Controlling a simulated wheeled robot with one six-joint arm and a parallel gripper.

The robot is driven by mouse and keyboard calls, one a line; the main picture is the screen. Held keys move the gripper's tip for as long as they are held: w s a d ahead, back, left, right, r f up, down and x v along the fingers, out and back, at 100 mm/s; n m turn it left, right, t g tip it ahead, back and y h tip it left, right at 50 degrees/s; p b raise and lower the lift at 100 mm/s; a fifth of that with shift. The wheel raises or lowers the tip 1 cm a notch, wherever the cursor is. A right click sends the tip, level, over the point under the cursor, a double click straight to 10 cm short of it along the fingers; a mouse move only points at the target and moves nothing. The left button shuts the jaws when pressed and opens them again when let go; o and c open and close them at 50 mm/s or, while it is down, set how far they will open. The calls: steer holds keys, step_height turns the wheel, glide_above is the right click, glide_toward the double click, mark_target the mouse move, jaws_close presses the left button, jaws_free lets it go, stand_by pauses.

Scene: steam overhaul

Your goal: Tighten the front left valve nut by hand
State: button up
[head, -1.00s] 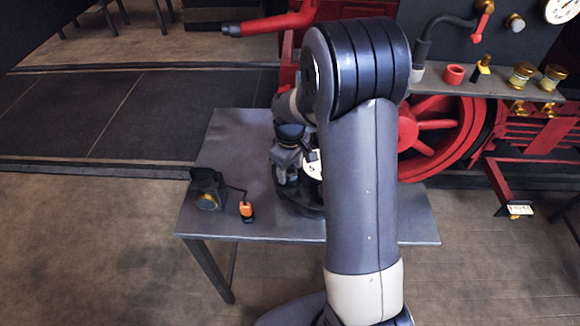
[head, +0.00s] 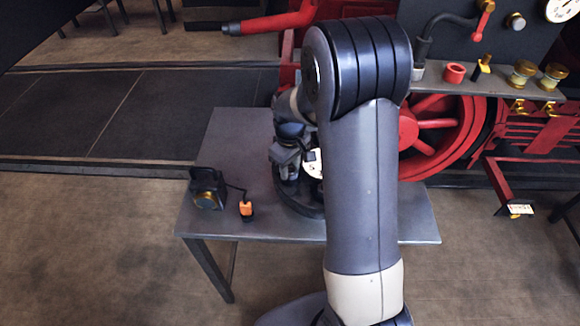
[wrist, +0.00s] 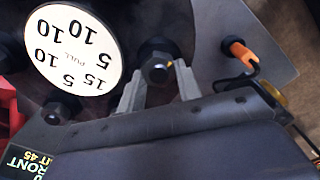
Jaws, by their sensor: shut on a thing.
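A dark valve nut (wrist: 155,52) with a small brass-coloured centre sits beside the white dial in the wrist view. My gripper (wrist: 160,82) is shut on this nut, with one pale finger on each side of it. Another dark nut (wrist: 60,107) stands at the dial's lower left. The white dial (wrist: 75,50) carries printed numbers and the word "PULL". In the head view my gripper (head: 288,172) points down over the dark round valve part (head: 305,206) on the table. My arm hides much of that part, and the held nut cannot be made out there.
The grey table (head: 225,150) has free room at its back left. A black device (head: 206,188) with a brass-coloured front and an orange-handled item (head: 246,209) are at its left. A label reading "FRONT" (wrist: 22,160) shows in the wrist view. Red wheels (head: 440,140) stand behind the table.

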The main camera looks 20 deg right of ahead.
steer(key=m+b, duration=0.1)
steer(key=m, duration=0.3)
steer(key=shift+d+m+b, duration=0.1)
steer(key=shift+m+b, duration=0.2)
steer(key=shift+m, duration=0.1)
steer(key=m+b, duration=0.1)
steer(key=m, duration=0.4)
steer(key=shift+m, duration=0.3)
steer(key=o, duration=1)
step_height(320, 180, up, 11)
steer(key=shift+f+b, duration=0.1)
steer(key=shift+b, duration=0.4)
